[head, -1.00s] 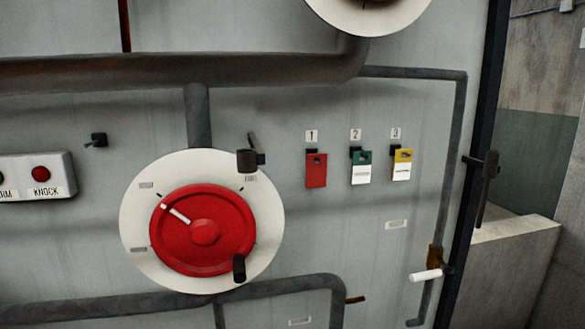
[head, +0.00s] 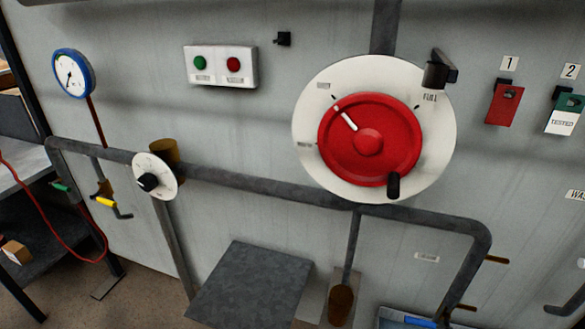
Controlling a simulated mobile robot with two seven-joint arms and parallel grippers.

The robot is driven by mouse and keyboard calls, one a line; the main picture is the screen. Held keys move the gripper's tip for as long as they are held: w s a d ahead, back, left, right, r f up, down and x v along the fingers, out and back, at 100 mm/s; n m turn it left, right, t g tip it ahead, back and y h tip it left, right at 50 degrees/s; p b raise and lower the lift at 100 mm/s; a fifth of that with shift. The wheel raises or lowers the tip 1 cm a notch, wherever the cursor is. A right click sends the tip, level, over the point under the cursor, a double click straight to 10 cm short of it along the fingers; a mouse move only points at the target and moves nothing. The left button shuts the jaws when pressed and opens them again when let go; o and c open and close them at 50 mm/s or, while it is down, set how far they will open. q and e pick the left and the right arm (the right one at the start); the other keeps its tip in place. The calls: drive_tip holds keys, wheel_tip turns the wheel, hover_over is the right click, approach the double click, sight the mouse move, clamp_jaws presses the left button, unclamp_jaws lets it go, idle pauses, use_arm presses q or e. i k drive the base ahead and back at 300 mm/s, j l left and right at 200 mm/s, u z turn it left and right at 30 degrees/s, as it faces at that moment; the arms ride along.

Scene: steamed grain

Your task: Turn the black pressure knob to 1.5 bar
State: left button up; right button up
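The black pressure knob (head: 149,182) sits at the centre of a small white round dial (head: 155,190) at the left of the head view. The dial is mounted by the grey pipe, in front of a brown fitting. Its scale marks are too small to read. A round pressure gauge (head: 73,74) with a blue rim and a white face is above and to the left of it. The gauge's dark needle shows, but its numbers cannot be read. Neither of my grippers is in view.
A big red wheel (head: 369,140) on a white disc is right of centre. A box with green and red buttons (head: 220,66) hangs left of it. A grey plate (head: 250,287) is below. A yellow-handled valve (head: 105,202) and a red hose (head: 62,242) are at the left.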

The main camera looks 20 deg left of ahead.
sight(147, 182)
drive_tip(key=u, duration=1.65)
drive_tip(key=i+j, duration=0.2)
drive_tip(key=j, duration=0.2)
drive_tip(key=i+j+z, duration=0.15)
drive_tip(key=j, duration=0.2)
drive_tip(key=i+j, duration=0.15)
drive_tip(key=j, duration=0.25)
drive_tip(key=i+j+z, duration=0.15)
drive_tip(key=j, duration=0.25)
drive_tip(key=i+j, duration=0.15)
drive_tip(key=j, duration=0.25)
drive_tip(key=i+j+z, duration=0.15)
drive_tip(key=j, duration=0.3)
drive_tip(key=i+j, duration=0.1)
drive_tip(key=j, duration=0.3)
drive_tip(key=z, duration=0.05)
